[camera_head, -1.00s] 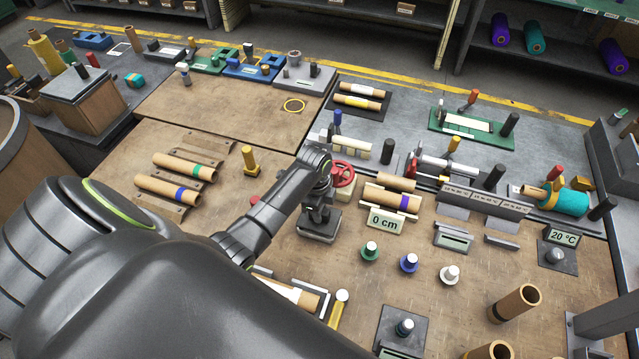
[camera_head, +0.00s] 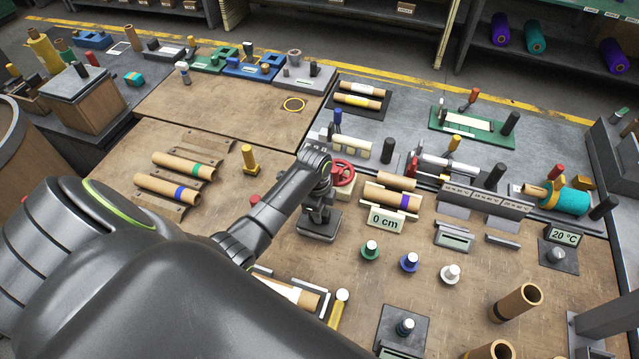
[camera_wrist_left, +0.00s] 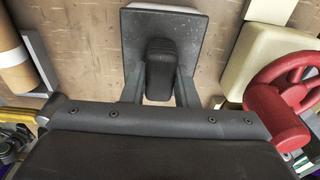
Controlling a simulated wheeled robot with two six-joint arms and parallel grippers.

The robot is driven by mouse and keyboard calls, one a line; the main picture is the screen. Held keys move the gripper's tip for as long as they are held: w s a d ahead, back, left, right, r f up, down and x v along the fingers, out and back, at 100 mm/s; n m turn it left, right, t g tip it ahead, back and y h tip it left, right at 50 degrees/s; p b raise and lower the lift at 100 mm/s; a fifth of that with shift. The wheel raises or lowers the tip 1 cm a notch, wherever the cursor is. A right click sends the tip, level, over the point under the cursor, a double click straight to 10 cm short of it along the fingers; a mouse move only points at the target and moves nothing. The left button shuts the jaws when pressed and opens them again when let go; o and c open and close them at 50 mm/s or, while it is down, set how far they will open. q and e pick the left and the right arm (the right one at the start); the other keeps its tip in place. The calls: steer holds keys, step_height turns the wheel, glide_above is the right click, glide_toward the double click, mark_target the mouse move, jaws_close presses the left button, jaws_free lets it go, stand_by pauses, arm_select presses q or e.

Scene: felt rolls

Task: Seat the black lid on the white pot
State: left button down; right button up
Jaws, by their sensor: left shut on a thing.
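The black lid (camera_head: 320,222) is a dark square plate with a black knob. My left gripper (camera_head: 321,203) is shut on the knob, from above. In the left wrist view the two fingers (camera_wrist_left: 159,88) stand on either side of the knob, over the lid's grey-black plate (camera_wrist_left: 138,40). A thin white edge of the white pot (camera_head: 316,241) shows under the lid; it also shows in the left wrist view (camera_wrist_left: 160,7). The lid covers most of the pot. I cannot tell whether the lid is fully down on it. My right gripper is not in view.
A red handwheel (camera_head: 343,173) on a cream block stands close to the right of the lid. Cardboard rolls (camera_head: 392,197) and a "0 cm" sign (camera_head: 386,221) are further right. A yellow peg (camera_head: 249,160) stands to the left. The wooden board in front is partly clear.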

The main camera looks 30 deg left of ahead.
arm_select(q)
steer(key=shift+f, duration=0.45)
stand_by(0.4)
steer(key=c, duration=1.1)
jaws_free()
steer(key=shift+o, duration=0.2)
step_height(320, 180, up, 18)
steer(key=a+p, duration=0.1)
steer(key=shift+s+f+p, duration=0.2)
steer(key=shift+f+p, duration=0.05)
steer(key=shift+p, duration=0.15)
steer(key=shift+a+f, duration=0.1)
